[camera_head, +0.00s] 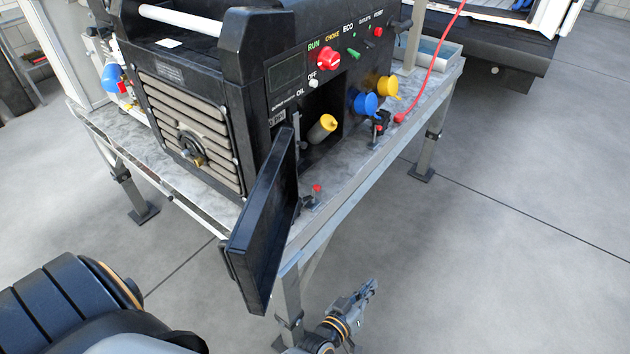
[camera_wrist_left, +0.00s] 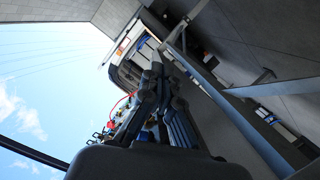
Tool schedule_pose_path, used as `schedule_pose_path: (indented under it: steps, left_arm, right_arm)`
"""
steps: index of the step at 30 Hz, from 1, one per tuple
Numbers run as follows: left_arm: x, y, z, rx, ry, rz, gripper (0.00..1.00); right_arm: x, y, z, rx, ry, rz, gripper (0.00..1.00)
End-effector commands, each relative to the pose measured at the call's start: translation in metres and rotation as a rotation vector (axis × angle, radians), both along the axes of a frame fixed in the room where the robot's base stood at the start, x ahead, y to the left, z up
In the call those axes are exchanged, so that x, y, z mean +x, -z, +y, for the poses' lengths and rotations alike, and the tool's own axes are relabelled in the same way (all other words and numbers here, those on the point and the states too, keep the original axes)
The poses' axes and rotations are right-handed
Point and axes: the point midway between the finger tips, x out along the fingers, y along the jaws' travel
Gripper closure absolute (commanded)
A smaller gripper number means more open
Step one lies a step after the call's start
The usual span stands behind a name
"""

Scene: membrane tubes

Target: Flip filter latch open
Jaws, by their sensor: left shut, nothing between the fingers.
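The black generator (camera_head: 190,95) stands on a metal table, with its dark side door (camera_head: 265,225) swung out toward me. Inside the opened compartment a yellow-capped cylinder (camera_head: 322,128) leans out, with a thin upright grey rod beside it. I cannot tell which part is the filter latch. My left gripper (camera_head: 368,290) is low, in front of and below the table edge, right of the door and apart from it. It is shut and empty. Its dark fingers also show in the left wrist view (camera_wrist_left: 165,85). My right gripper is not in view.
Two small red-tipped clamps (camera_head: 317,188) stand on the table (camera_head: 345,190). Blue (camera_head: 364,103) and yellow (camera_head: 386,86) caps and a red cable (camera_head: 430,70) are at the panel's right. A table leg (camera_head: 290,300) stands left of my gripper. The floor at right is clear.

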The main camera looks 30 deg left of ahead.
Motion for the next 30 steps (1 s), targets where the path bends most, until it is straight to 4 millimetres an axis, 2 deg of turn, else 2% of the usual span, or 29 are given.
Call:
schedule_pose_path:
  steps: [1,3,5,6,9,12,15,19,24,30]
  left_arm:
    - [0.023,-0.03,-0.001,-0.08,-0.052,-0.133,1.0]
    - [0.042,-0.085,0.005,-0.201,-0.129,-0.298,1.0]
    - [0.049,-0.13,0.014,-0.31,-0.198,-0.428,1.0]
    - [0.05,-0.157,0.022,-0.388,-0.244,-0.508,1.0]
    - [0.04,-0.213,0.047,-0.59,-0.359,-0.685,1.0]
    - [0.02,-0.251,0.075,-0.798,-0.469,-0.815,1.0]
    - [-0.002,-0.27,0.098,-0.986,-0.56,-0.892,1.0]
    - [-0.024,-0.279,0.118,-1.171,-0.643,-0.934,1.0]
    - [-0.036,-0.282,0.129,-1.286,-0.69,-0.942,1.0]
    - [-0.038,-0.284,0.13,-1.302,-0.699,-0.94,1.0]
  right_arm:
    - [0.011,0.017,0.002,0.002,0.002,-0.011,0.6]
    - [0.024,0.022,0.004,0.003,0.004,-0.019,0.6]
    - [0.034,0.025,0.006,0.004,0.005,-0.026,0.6]
    - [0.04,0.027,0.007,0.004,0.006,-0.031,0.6]
    - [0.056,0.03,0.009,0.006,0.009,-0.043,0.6]
    - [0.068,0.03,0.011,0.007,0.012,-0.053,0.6]
    - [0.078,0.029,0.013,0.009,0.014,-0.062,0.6]
    - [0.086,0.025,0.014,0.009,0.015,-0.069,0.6]
    - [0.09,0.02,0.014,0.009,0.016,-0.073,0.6]
    - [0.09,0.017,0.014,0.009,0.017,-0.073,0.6]
